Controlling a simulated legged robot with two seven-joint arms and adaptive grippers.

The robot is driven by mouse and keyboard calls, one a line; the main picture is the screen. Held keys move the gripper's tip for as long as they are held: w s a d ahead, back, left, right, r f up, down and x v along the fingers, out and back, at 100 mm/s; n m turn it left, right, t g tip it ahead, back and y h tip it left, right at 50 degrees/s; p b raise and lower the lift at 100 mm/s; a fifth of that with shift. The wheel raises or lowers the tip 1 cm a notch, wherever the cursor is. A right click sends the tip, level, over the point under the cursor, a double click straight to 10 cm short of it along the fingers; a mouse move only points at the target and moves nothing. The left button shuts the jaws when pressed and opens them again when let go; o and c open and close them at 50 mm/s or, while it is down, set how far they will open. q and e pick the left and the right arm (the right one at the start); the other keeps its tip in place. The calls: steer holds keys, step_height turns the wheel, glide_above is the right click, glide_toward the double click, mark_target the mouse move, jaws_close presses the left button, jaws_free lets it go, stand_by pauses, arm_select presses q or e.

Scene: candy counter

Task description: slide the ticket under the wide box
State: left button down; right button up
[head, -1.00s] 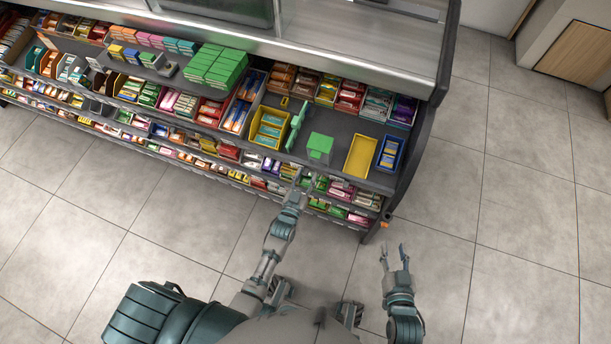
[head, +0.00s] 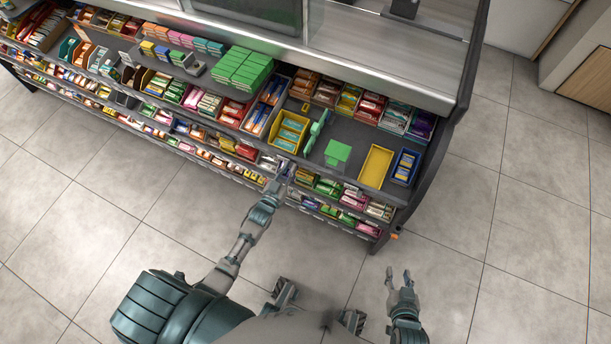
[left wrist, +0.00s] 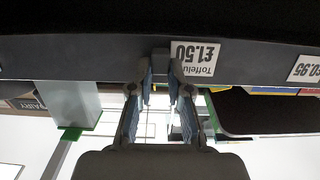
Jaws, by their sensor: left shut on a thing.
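My left gripper (head: 285,165) is at the front edge of the counter shelf, just in front of a yellow box holding packets (head: 289,132). In the left wrist view the gripper (left wrist: 161,58) has its fingertips close together at the dark shelf edge. An empty yellow box (head: 376,166) stands further right on the shelf. I cannot tell which one is the wide box. My right gripper (head: 398,271) is open and empty over the floor.
A blue box (head: 404,167) is at the right end. Another ticket (left wrist: 305,68) marks the shelf edge. Sweets fill the lower shelves; the floor is clear.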

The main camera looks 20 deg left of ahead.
arm_select(q)
steer(key=shift+s+a+f, duration=0.1)
steer(key=shift+a+f, duration=0.2)
steer(key=shift+a, duration=0.45)
arm_select(e)
steer(key=shift+a, duration=0.25)
arm_select(q)
steer(key=shift+d, duration=0.1)
arm_select(e)
steer(key=shift+d, duration=0.1)
arm_select(q)
steer(key=c, duration=1.2)
jaws_free()
steer(key=shift+d, duration=0.1)
steer(key=shift+o, duration=0.6)
steer(key=shift+r, duration=0.15)
steer(key=s, duration=1.1)
steer(key=shift+s, duration=0.4)
steer(key=shift+a, duration=0.2)
